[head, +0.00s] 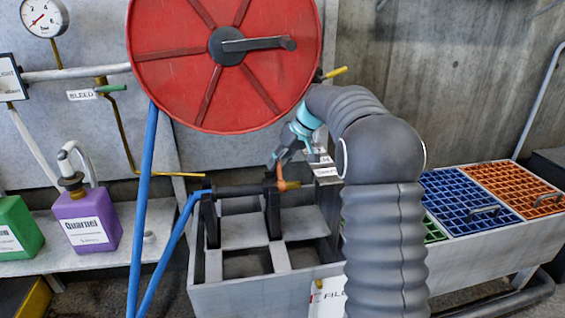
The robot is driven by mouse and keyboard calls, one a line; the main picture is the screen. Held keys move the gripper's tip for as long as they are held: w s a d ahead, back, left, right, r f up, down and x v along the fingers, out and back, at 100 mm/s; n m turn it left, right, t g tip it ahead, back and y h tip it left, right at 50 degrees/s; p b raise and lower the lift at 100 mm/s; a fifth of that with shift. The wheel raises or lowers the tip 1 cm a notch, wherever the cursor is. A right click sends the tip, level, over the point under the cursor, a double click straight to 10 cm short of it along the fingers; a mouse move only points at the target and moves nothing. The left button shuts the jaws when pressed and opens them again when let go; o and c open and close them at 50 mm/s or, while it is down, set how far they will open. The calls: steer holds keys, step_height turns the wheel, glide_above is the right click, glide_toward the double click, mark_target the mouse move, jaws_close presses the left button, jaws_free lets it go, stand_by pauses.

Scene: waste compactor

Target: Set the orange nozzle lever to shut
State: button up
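The orange nozzle lever (280,176) stands up from the right end of a dark horizontal nozzle (238,189). The nozzle rests on black uprights over a grey trough, and a blue hose joins its left end. The lever looks roughly upright, with an orange piece beside its foot. My gripper (290,159) is just above the lever, pointing down, with its fingers looking spread apart. One finger is close to the lever's top; I cannot tell whether it touches. Small labels (323,168) sit right of the lever, too small to read.
A large red hose reel (180,60) hangs above and left of my gripper. The grey trough (205,270) lies below. Purple (88,222) and green (20,228) jugs stand on a left shelf. Blue (465,200) and orange (510,185) grates lie right of my arm.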

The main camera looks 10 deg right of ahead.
jaws_close()
steer(key=shift+b, duration=0.4)
steer(key=b, duration=0.1)
steer(key=t+b, duration=0.1)
steer(key=shift+s+f+b, duration=0.1)
steer(key=shift+s+b, duration=0.15)
steer(key=shift+b, duration=0.1)
steer(key=t+b, duration=0.1)
steer(key=b, duration=0.2)
steer(key=shift+s+r+n, duration=0.25)
steer(key=shift+s+n, duration=0.05)
steer(key=shift+s, duration=0.05)
steer(key=shift+s+r+t+b, duration=0.2)
steer(key=shift+r+t+b, duration=0.2)
steer(key=shift+b, duration=0.4)
steer(key=o, duration=0.5)
jaws_free()
